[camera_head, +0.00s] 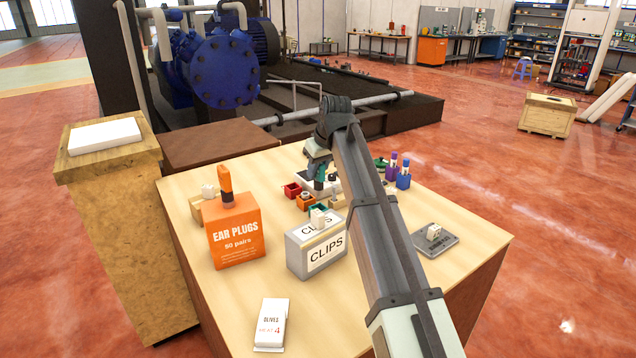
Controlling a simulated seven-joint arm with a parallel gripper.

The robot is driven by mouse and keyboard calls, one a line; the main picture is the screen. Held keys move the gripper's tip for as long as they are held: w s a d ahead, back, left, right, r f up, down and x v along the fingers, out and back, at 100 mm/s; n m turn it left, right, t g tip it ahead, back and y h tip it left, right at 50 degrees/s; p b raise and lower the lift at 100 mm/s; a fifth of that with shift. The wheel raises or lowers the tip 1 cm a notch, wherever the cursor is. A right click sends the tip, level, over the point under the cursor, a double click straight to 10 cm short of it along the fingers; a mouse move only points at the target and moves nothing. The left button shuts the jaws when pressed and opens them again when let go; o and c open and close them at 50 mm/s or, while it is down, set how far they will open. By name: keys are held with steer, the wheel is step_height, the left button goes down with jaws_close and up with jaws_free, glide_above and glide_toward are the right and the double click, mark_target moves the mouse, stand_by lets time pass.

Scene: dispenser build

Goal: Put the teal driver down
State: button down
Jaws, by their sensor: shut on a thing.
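My gripper (319,162) is at the far middle part of the table, pointing down and seen small past my own arm. It is shut on the teal driver (320,178), which shows as a short teal upright piece below the fingers. The driver is just above or among several small coloured bins and a pale block. I cannot tell whether its lower end touches anything. My arm hides part of the area to its right.
A red bin (292,190) and an orange bin (306,203) stand close by. The CLIPS box (317,253), EAR PLUGS box (236,236) and grey scale-like plate (437,240) are nearer. The front right tabletop is clear.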

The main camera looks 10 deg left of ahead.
steer(key=shift+r, duration=0.8)
steer(key=shift+w+d+r, duration=0.1)
steer(key=shift+d, duration=0.15)
steer(key=w+d+m, duration=0.1)
steer(key=w+d, duration=0.3)
steer(key=d, duration=0.7)
steer(key=w+d+m+h, duration=0.15)
steer(key=w+d, duration=0.35)
steer(key=d, duration=0.7)
steer(key=w+d+m, duration=0.2)
steer(key=w+d, duration=0.2)
steer(key=d, duration=0.7)
steer(key=shift+w+a+f+n+y, duration=0.25)
steer(key=shift+f+n, duration=0.5)
steer(key=shift+f, duration=0.95)
steer(key=shift+w+a+f+n+y, duration=0.25)
steer(key=shift+f+n, duration=0.5)
steer(key=shift+f, duration=0.9)
steer(key=shift+w+a+f+n+y, duration=0.25)
steer(key=shift+f+n, duration=0.5)
steer(key=shift+f, duration=0.95)
steer(key=shift+s+f, duration=0.15)
steer(key=c, duration=0.9)
jaws_free()
steer(key=shift+c, duration=0.2)
